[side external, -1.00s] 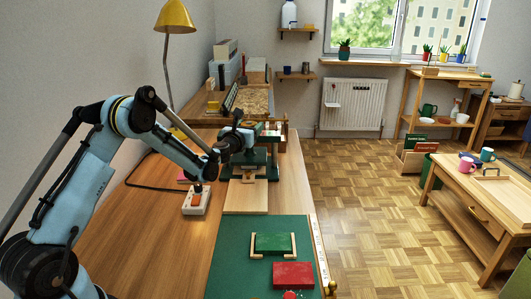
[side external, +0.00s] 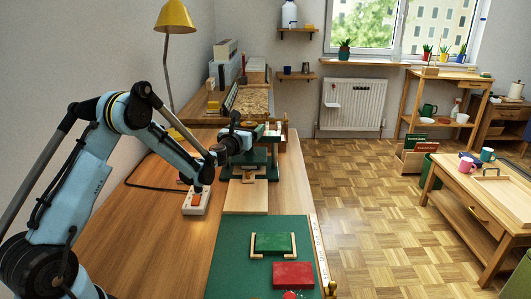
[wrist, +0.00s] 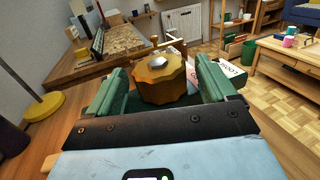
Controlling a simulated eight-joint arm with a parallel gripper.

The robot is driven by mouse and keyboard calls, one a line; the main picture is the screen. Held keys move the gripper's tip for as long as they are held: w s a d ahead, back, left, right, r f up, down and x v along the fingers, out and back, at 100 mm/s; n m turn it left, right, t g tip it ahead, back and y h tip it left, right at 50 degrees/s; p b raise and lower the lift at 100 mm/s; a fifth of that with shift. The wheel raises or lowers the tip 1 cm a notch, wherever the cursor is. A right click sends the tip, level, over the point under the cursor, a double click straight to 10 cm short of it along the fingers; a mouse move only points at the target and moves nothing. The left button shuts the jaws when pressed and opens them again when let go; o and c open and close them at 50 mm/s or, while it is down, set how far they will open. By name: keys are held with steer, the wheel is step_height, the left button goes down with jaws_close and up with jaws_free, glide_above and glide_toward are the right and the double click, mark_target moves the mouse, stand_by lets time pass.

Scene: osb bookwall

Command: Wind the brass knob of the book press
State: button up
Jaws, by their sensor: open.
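The brass knob (wrist: 160,82) is a fluted golden disc with a pale centre cap in the wrist view. My gripper (wrist: 158,72) is open, with one green finger on each side of the knob. I cannot tell whether either finger touches it. The green book press (side external: 262,160) stands on the wooden bench in the side view, with wooden boards at its foot. My gripper (side external: 242,138) is at the top of the press there and hides the knob.
A green mat (side external: 225,262) with a green book (side external: 273,243) and a red book (side external: 293,275) covers the front of the bench. A yellow lamp (side external: 175,17) stands behind.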

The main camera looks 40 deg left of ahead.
mark_target(249, 123)
steer(key=v, duration=1)
steer(key=shift+s, duration=0.2)
steer(key=shift+d, duration=0.15)
steer(key=w+a+n+g+y, duration=0.1)
steer(key=w+a, duration=0.1)
steer(key=w, duration=0.2)
steer(key=w+a+n+g+y, duration=0.1)
steer(key=w+a+y, duration=0.1)
steer(key=w, duration=0.2)
steer(key=w+a+n+g+y, duration=0.1)
steer(key=w+a, duration=0.1)
steer(key=w, duration=0.2)
steer(key=shift+w+a+r+n+y, duration=0.1)
steer(key=shift+a+r+n+y, duration=0.2)
steer(key=shift+r+y, duration=0.1)
steer(key=shift+c, duration=0.3)
